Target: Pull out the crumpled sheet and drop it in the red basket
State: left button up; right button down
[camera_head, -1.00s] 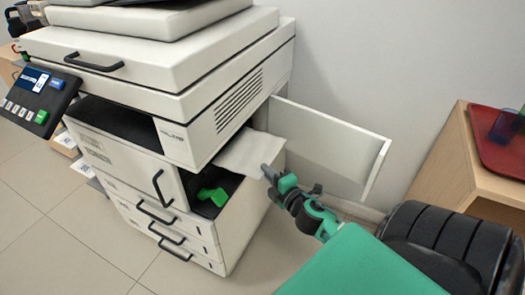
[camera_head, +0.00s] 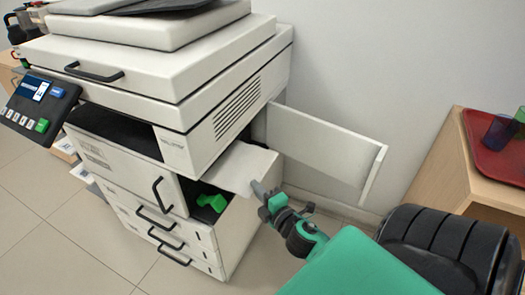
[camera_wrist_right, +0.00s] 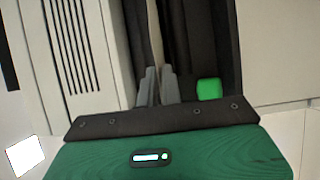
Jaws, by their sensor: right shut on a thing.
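The pale sheet (camera_head: 238,168) sticks out of the open side of the white copier (camera_head: 225,125). In the right wrist view the sheet (camera_wrist_right: 155,32) shows edge-on as a thin pale strip running up from between the fingers. My right gripper (camera_head: 257,187) is shut on the outer edge of the sheet; its fingers (camera_wrist_right: 157,88) show close together in the wrist view. The sheet's inner end is hidden inside the copier. I cannot make out creases on it. No red basket shows clearly. My left gripper is not in view.
The copier's side door (camera_head: 325,145) stands open behind my right gripper. A green lever (camera_head: 212,202) sits inside the opening, below the sheet; it also shows in the wrist view (camera_wrist_right: 209,89). A red tray (camera_head: 492,160) lies on a wooden cabinet (camera_head: 440,165) at right.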

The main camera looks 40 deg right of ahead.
jog(key=s+a+r, duration=0.2)
jog(key=s+a, duration=0.2)
jog(key=a, duration=0.5)
jog(key=shift+a+p, duration=0.25)
jog(key=shift+p, duration=0.1)
jog(key=shift+f, duration=0.1)
dwell(0.3)
